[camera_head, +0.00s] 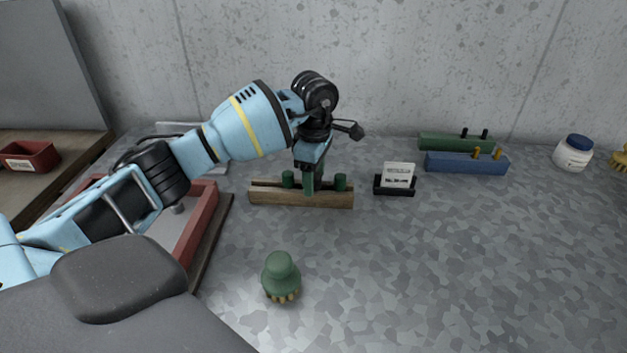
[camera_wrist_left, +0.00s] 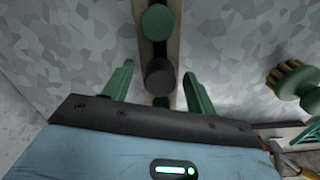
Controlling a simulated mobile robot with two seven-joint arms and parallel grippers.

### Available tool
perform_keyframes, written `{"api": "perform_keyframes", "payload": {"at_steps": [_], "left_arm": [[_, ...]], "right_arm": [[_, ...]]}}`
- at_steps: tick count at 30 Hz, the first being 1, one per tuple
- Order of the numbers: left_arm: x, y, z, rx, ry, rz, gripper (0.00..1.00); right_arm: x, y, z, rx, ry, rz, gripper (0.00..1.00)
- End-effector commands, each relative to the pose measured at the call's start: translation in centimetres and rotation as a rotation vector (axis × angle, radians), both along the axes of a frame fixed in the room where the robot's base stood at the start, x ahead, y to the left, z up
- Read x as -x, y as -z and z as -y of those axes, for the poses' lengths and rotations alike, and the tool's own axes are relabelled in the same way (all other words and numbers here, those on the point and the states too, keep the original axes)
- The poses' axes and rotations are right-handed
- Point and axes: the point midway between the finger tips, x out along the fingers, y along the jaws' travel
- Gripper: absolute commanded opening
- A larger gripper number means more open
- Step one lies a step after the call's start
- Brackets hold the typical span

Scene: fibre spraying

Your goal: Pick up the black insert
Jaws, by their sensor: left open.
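A wooden rack (camera_head: 270,197) stands on the speckled table with green inserts (camera_head: 340,182) in its slot. The black insert (camera_wrist_left: 159,73) shows in the left wrist view, between a green insert (camera_wrist_left: 157,22) and another green one lower down. In the head view my gripper hides it. My left gripper (camera_head: 308,188) points down over the middle of the rack. In the left wrist view its two green fingers (camera_wrist_left: 158,85) are apart, one on each side of the rack, with the black insert between them in the picture. I cannot tell whether they touch it.
A green brush (camera_head: 281,272) stands in front of the rack. A label holder (camera_head: 396,180) is right of it, with a green block (camera_head: 440,142), a blue block (camera_head: 465,163) and a white jar (camera_head: 573,154) farther right. A red-walled tray (camera_head: 202,225) is left. The front right table is clear.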

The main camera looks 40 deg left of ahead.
Motion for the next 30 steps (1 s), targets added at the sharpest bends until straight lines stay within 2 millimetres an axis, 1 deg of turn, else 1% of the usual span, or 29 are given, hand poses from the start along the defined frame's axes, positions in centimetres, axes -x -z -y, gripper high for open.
{"api": "perform_keyframes", "payload": {"at_steps": [5,8,16,17,25,30], "left_arm": [[0.0,0.0,0.0,0.0,0.0,0.0,0.57],[0.0,0.0,0.0,0.0,0.0,0.0,0.45],[0.0,0.0,0.0,0.0,0.0,-0.001,0.1],[0.0,0.0,0.0,0.001,0.0,0.0,0.09],[0.0,-0.2,0.0,0.001,0.0,0.0,0.08],[0.0,-1.2,0.0,0.001,-0.001,0.0,0.08]], "right_arm": [[-0.1,0.0,0.0,0.0,-0.001,0.001,0.8],[-0.1,0.0,0.0,0.0,-0.001,0.002,0.8],[-0.1,0.0,0.0,0.001,-0.002,0.001,0.8],[-0.1,0.0,0.0,0.0,-0.001,0.001,0.8],[-0.1,0.1,0.0,0.001,-0.002,0.0,0.8],[0.1,0.2,0.0,0.001,-0.001,-0.003,0.8]]}}
